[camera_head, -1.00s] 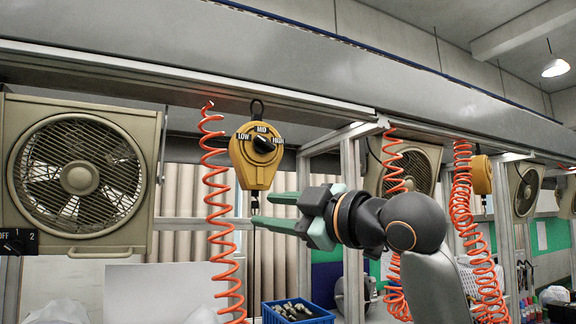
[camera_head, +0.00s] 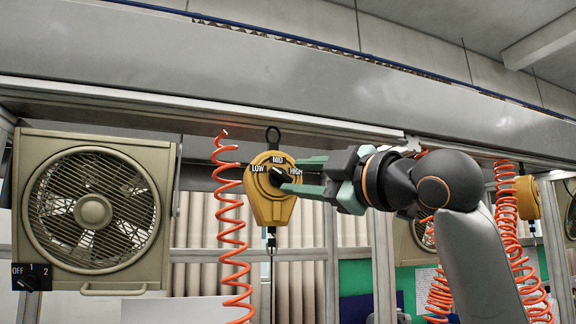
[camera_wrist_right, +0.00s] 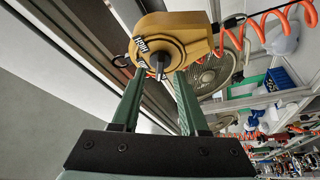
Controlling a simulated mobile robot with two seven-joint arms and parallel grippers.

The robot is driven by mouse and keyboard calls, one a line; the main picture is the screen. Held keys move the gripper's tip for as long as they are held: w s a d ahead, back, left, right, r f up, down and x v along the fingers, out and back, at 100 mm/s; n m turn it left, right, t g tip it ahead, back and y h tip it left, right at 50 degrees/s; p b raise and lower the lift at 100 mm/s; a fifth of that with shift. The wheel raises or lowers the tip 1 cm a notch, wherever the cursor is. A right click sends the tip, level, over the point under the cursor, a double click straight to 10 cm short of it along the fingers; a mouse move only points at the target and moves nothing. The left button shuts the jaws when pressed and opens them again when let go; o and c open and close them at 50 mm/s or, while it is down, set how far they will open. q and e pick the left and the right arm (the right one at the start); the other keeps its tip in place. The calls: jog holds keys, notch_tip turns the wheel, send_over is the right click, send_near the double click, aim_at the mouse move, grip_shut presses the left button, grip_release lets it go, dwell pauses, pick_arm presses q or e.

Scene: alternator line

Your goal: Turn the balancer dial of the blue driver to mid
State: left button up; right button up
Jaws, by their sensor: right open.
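The yellow balancer (camera_head: 272,208) hangs by a hook under the overhead rail. Its face has a black dial (camera_head: 281,176) with the labels LOW, MID and HIGH; the fingers partly crowd it, and I cannot tell clearly which label it points at. My right gripper (camera_head: 290,174) is open at the right of the dial, fingertips reaching its face. In the right wrist view, the dial's knob (camera_wrist_right: 159,64) shows just beyond and between the open fingertips (camera_wrist_right: 160,72), with no clear grip. The blue driver is not visible; a dark cord hangs below the balancer. My left gripper is out of view.
An orange coiled hose (camera_head: 231,225) hangs close to the left of the balancer. A beige fan (camera_head: 93,212) with a switch is further left. The grey rail (camera_head: 200,60) runs overhead. Another yellow balancer (camera_head: 527,197) and more coiled hoses are at the right.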

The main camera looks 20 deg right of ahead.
aim_at(285, 177)
jog(key=shift+p+x, duration=0.45)
jog(key=shift+x, duration=1.35)
grip_shut()
